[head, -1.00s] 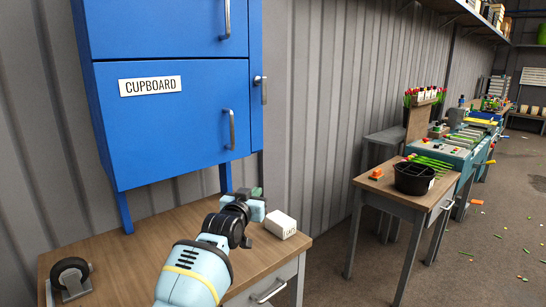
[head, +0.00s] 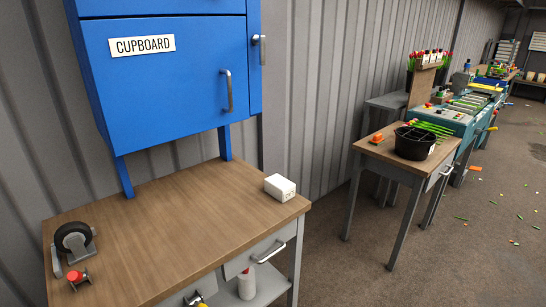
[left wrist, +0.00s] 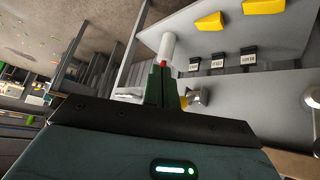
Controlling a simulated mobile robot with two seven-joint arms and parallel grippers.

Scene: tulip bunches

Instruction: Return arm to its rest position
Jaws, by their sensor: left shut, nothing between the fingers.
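My left gripper (left wrist: 163,88) shows in the left wrist view, its dark green fingers together with nothing between them. It is apart from the workbench top, and a grey shelf lies beyond it. In the head view my left arm and gripper do not show clearly. The wooden workbench (head: 150,225) stands bare in the middle there, with a small white box (head: 280,187) near its right edge. My right gripper is in neither view.
A blue cupboard (head: 175,90) stands above the workbench. A wheel on a stand (head: 75,240) and a red-topped part (head: 76,277) sit at the bench's left. A white bottle (head: 247,284) stands on the lower shelf. A side table with a black pot (head: 414,146) is at right.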

